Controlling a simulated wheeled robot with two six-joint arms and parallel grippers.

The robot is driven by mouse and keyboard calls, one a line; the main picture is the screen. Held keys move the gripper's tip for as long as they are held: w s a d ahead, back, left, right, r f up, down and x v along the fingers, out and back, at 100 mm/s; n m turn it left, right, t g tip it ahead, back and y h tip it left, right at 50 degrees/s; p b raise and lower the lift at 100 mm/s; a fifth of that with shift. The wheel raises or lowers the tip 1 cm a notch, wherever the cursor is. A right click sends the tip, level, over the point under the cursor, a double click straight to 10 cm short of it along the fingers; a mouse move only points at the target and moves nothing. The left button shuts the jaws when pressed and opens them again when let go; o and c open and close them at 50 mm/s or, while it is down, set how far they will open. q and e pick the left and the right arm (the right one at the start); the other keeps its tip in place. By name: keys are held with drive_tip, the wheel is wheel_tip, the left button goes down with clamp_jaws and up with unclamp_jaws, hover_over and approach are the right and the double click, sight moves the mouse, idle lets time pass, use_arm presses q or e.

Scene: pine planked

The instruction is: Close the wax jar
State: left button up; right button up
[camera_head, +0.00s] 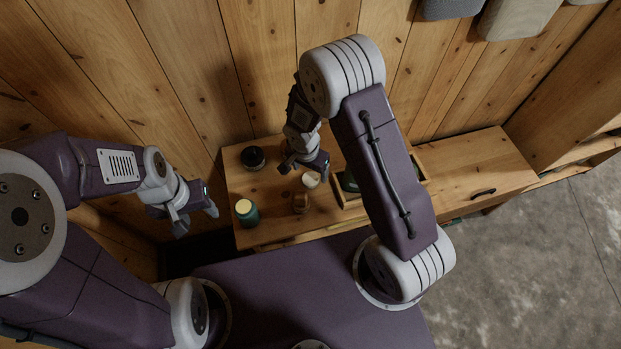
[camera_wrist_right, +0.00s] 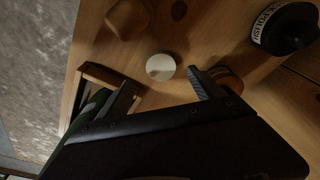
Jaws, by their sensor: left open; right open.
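A pale round lid-like disc (camera_head: 311,179) lies on the pine bench top, and it shows in the right wrist view (camera_wrist_right: 160,67) beyond the gap between my fingers. My right gripper (camera_head: 305,166) is open and empty above the bench, close to the disc. A brown jar (camera_wrist_right: 228,80) is partly hidden behind one finger in the wrist view; I cannot tell whether it is open. A brown round object (camera_head: 300,203) stands on the near side of the disc and also shows in the wrist view (camera_wrist_right: 127,18). My left gripper (camera_head: 184,212) is open and empty, left of the bench.
A black tin (camera_head: 252,157) with a polish label in the wrist view (camera_wrist_right: 285,28) stands at the back left. A green jar with a cream top (camera_head: 246,212) stands at the front left. A wooden tray (camera_head: 424,179) holds a green item.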

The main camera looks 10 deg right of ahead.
sight(311, 179)
drive_tip(key=shift+s, duration=0.1)
drive_tip(key=f, duration=0.5)
drive_tip(key=shift+w+d+f, duration=0.1)
drive_tip(key=shift+w, duration=0.3)
drive_tip(key=shift+s, duration=0.1)
drive_tip(key=c, duration=1.4)
